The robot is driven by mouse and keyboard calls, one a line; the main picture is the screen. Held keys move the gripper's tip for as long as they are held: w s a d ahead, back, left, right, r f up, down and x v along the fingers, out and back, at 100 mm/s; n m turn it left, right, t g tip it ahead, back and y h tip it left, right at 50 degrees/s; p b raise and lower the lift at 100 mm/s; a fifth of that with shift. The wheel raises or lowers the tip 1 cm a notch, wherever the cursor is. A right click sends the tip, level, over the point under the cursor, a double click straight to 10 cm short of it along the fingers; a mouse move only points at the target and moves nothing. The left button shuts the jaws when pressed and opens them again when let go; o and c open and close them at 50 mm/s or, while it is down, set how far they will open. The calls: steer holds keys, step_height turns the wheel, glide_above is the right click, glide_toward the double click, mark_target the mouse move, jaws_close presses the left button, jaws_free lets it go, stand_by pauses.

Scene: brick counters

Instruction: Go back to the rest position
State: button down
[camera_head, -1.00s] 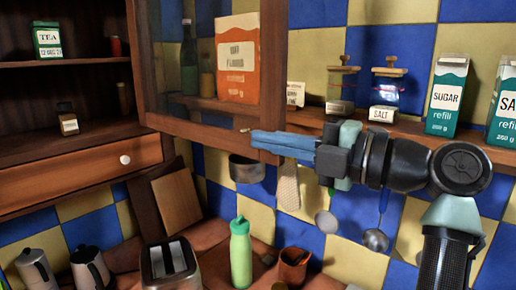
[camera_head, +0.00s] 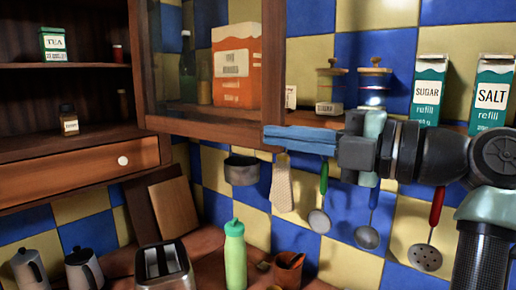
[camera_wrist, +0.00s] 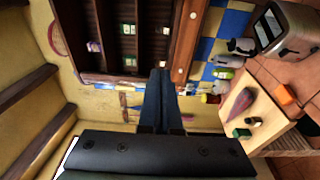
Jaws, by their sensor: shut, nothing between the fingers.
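My gripper (camera_head: 268,138) has blue fingers and points left in the head view, in front of the wall below the glass-fronted cabinet. Its fingers lie together with nothing between them. In the wrist view the shut blue fingers (camera_wrist: 160,80) point toward the dark wooden shelves. In the head view the fingertips overlap the picture of the cabinet's lower right corner; I cannot tell whether they touch it.
The glass cabinet door (camera_head: 208,60) is near the fingertips. Utensils such as a ladle (camera_head: 367,237) hang below. A green bottle (camera_head: 235,255) and a toaster (camera_head: 164,268) stand on the counter.

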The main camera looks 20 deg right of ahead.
steer(key=w+a+m+t+h, duration=0.4)
steer(key=a+m+t+h, duration=0.25)
steer(key=m, duration=0.75)
steer(key=s+a+r+m+t+h, duration=0.2)
steer(key=s+a+r+m+t, duration=0.1)
steer(key=s+a+r+m, duration=0.1)
steer(key=s+a+r+m+t+h, duration=0.3)
steer(key=s+m, duration=0.5)
steer(key=s, duration=0.3)
step_height(320, 180, up, 2)
steer(key=a+t, duration=0.1)
steer(key=a, duration=0.2)
steer(key=shift+s+r+p, duration=0.25)
steer(key=shift+p, duration=0.15)
